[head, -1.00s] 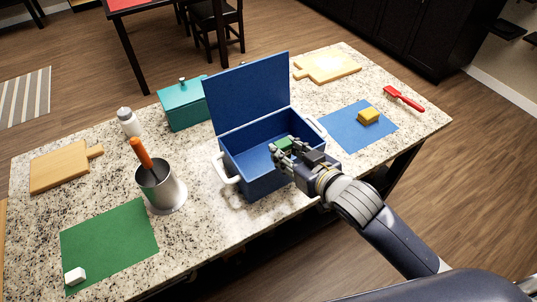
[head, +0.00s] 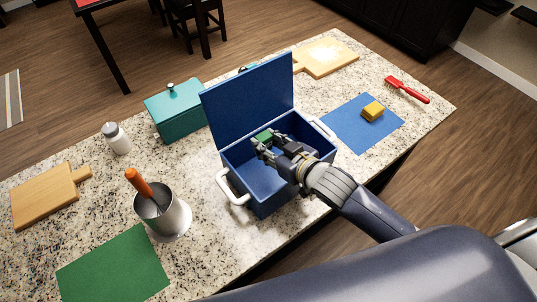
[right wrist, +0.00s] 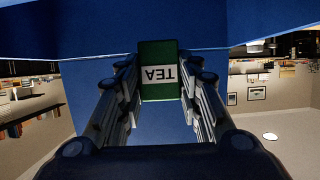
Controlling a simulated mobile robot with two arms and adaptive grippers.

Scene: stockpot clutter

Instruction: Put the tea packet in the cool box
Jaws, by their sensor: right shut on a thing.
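The tea packet is a small green box (head: 264,137) with a white label reading TEA, seen also in the right wrist view (right wrist: 159,88). My right gripper (head: 266,145) is shut on it. It holds the packet over the open blue cool box (head: 246,186), inside the rim as seen from the head. I cannot tell if the packet touches the box floor or wall. The cool box lid (head: 250,100) stands up at the back, and white handles show at both ends. My left gripper is not in view.
A metal pot (head: 174,219) with an orange-handled tool stands left of the cool box. A teal box (head: 175,110) and a white-bodied shaker (head: 116,139) stand behind left. A yellow block (head: 372,111) lies on a blue mat (head: 350,137) at right. The green mat (head: 115,268) looks clear.

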